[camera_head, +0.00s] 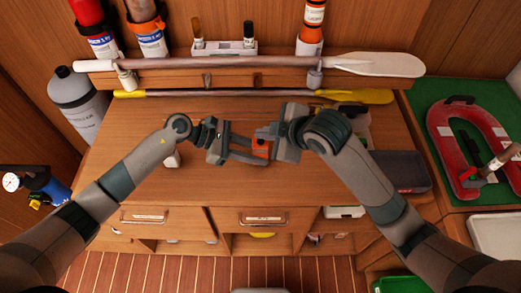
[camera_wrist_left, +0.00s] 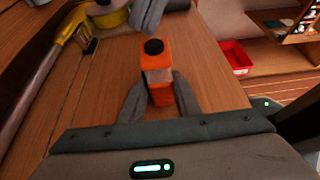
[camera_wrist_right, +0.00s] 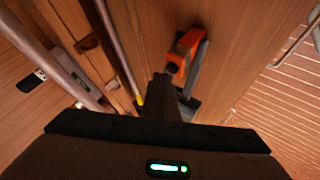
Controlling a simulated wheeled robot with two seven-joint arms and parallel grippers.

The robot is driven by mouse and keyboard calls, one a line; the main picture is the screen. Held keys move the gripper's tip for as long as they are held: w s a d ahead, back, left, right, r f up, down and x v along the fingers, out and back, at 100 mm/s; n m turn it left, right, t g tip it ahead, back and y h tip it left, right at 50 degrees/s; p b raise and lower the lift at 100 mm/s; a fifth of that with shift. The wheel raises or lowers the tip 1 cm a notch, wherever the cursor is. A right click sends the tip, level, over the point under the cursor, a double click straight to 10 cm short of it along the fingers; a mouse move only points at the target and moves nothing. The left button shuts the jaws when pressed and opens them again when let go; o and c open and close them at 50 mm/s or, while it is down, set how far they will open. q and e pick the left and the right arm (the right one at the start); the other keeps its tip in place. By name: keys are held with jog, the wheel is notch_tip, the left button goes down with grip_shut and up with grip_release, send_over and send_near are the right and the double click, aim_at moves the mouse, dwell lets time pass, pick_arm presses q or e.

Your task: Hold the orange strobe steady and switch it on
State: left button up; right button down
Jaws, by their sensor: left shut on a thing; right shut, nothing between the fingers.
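The orange strobe (camera_head: 261,148) stands over the wooden worktop. In the left wrist view the strobe (camera_wrist_left: 157,72) shows a round black button (camera_wrist_left: 153,47) on its top and a pale clear window. My left gripper (camera_head: 258,153) is shut on the strobe, one finger on each side. My right gripper (camera_head: 268,134) is shut and empty, close beside the strobe's top end. It shows as a grey shape (camera_wrist_left: 148,15) just beyond the button. In the right wrist view the shut fingers (camera_wrist_right: 165,85) lie near the strobe (camera_wrist_right: 183,55). I cannot tell whether they touch it, or whether its light is on.
A yellow-bladed paddle (camera_head: 358,96) lies at the back of the worktop, below a white-bladed one (camera_head: 375,64) on a rack. A dark grey case (camera_head: 400,171) and a red horseshoe float (camera_head: 443,125) are at right. The worktop's left part is mostly clear.

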aim_at(264, 146)
jog(key=shift+r, duration=0.15)
jog(key=shift+r, duration=2.95)
pick_arm(q)
jog(key=o, duration=0.9)
jog(key=shift+c, duration=0.2)
jog(key=v, duration=1.2)
jog(key=shift+f, duration=0.1)
pick_arm(e)
jog(key=shift+s, duration=0.1)
